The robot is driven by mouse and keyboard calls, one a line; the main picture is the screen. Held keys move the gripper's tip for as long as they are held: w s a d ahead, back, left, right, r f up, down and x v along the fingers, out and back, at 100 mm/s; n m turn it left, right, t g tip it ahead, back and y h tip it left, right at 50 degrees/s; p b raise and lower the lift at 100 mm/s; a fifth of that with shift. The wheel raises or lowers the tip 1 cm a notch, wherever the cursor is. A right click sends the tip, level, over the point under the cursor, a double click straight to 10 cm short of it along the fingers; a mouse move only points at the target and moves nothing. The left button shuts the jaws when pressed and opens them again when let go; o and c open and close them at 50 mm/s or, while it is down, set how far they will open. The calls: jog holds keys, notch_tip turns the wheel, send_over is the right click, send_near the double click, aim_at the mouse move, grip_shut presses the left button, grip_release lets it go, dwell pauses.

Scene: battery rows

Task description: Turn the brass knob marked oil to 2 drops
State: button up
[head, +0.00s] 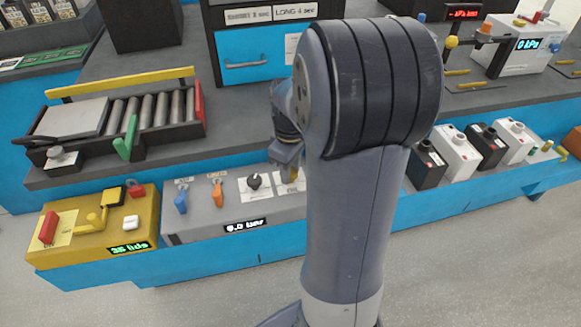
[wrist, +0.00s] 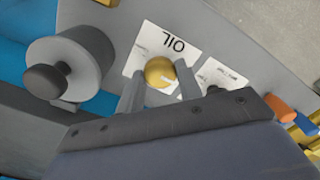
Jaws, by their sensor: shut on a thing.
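The brass knob (wrist: 160,72) is a round golden knob on the grey panel, in front of a white label (wrist: 150,48) reading OIL, upside down in the wrist view. My gripper (wrist: 159,76) has one grey finger on each side of the knob and is shut on it. The knob's pointer and scale marks are too small or covered, so I cannot tell its setting. In the head view my gripper (head: 286,158) is at the right part of the grey panel (head: 215,218), largely behind my arm.
Left of my gripper in the head view are a black knob (head: 254,181), an orange lever (head: 217,191) and a blue lever (head: 181,201). A display (head: 245,226) reads 6.0 bar. A yellow box (head: 95,228) stands further left. A grey cylinder (wrist: 68,62) is close by in the wrist view.

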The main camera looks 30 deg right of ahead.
jog(key=shift+m, duration=0.3)
jog(key=m+p, duration=0.2)
jog(key=m, duration=0.3)
jog(key=shift+r, duration=0.1)
jog(key=m+p, duration=0.2)
jog(key=m, duration=0.4)
jog(key=shift+m, duration=0.3)
jog(key=m+p, duration=0.1)
jog(key=m, duration=1)
jog(key=shift+p, duration=0.4)
jog(key=shift+m, duration=0.4)
jog(key=o, duration=1)
